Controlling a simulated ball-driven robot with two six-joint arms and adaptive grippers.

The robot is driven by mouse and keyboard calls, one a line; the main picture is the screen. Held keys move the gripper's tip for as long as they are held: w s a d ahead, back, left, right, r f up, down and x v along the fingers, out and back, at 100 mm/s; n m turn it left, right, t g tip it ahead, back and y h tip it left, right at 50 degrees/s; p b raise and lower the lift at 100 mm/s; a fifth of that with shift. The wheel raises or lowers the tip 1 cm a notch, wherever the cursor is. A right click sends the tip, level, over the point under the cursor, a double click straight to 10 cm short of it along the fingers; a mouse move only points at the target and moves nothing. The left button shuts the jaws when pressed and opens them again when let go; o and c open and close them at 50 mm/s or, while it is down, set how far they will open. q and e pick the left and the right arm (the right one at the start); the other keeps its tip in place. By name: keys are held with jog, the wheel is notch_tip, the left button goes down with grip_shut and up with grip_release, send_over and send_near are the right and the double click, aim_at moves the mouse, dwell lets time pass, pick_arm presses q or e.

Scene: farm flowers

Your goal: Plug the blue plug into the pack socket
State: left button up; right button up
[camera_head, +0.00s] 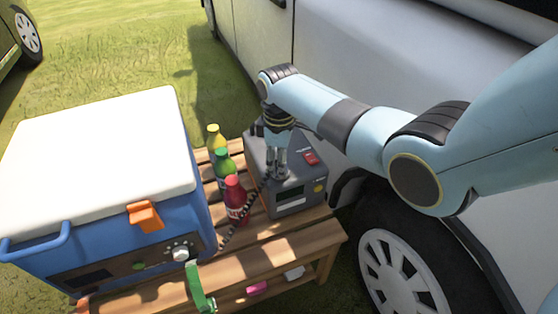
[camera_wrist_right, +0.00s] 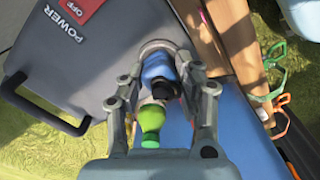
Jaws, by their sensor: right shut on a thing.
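The grey power pack (camera_head: 285,172), with a red switch on its top, stands on the wooden bench beside the vehicle. My right gripper (camera_head: 275,163) points down over the pack's left part. In the right wrist view my right gripper (camera_wrist_right: 160,78) is shut on the blue plug (camera_wrist_right: 157,67), beside the pack's dark top (camera_wrist_right: 85,70). A striped coiled cord (camera_head: 238,212) runs from near the gripper toward the cooler. The pack's socket is hidden or cannot be told apart, and I cannot tell whether the plug is in it. My left gripper is not in view.
A blue cooler (camera_head: 205,222) with a white lid stands on the left of the bench (camera_head: 285,248). Yellow (camera_head: 215,137), green (camera_head: 224,166) and red (camera_head: 236,197) bottles stand between cooler and pack. The white vehicle (camera_head: 350,50) is close behind and right.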

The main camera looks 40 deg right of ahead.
jog(key=shift+f, duration=0.1)
jog(key=o, duration=1.2)
jog(key=shift+c, duration=0.2)
notch_tip(320, 180, up, 12)
